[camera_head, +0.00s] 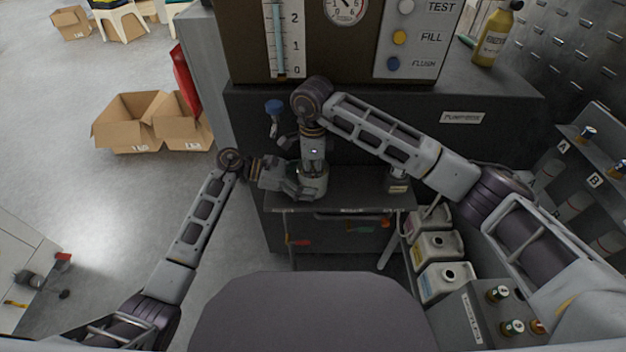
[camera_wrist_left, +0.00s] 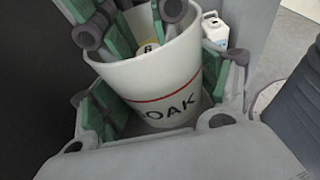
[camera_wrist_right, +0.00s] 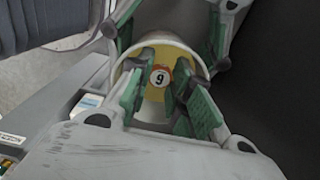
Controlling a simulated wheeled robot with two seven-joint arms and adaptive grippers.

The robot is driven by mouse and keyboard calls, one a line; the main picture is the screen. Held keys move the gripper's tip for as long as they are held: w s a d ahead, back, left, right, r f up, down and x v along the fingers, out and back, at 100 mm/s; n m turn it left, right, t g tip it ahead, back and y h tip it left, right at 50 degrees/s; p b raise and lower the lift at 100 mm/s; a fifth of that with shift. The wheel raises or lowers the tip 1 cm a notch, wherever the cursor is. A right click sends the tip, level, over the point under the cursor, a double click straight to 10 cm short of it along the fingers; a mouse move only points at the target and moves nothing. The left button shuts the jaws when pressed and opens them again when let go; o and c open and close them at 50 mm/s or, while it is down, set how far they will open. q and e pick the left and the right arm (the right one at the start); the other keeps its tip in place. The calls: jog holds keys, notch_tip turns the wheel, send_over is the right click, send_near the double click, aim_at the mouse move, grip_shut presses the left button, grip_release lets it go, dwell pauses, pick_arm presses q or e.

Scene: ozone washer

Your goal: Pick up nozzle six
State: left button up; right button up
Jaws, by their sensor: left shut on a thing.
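A white cup (camera_wrist_left: 165,85) with a red line and lettering ending in OAK stands between the green-padded fingers of my left gripper (camera_head: 298,186), which is shut on it. The cup also shows in the head view (camera_head: 318,184). My right gripper (camera_head: 314,160) points down into the cup from above. In the right wrist view its fingers (camera_wrist_right: 164,100) are apart. Between them is a round label (camera_wrist_right: 160,77) that looks like a 6, on a yellow thing inside the cup, likely nozzle six. I see no clear contact; the fingers hide its lower part.
A dark bench (camera_head: 345,199) lies under the cup, with a gauge panel (camera_head: 345,40) behind. White jugs (camera_head: 437,246) stand to the right, near a grey box with several small capped items (camera_head: 512,326). Shelves marked A and B are at far right. Cardboard boxes (camera_head: 128,122) lie on the floor at left.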

aim_at(313, 173)
grip_shut()
jog(key=shift+r, duration=0.15)
notch_tip(313, 173, up, 10)
jog(key=shift+f, duration=0.2)
dwell(1.2)
dwell(0.5)
pick_arm(q)
jog(key=o, duration=0.8)
jog(key=shift+a, duration=0.1)
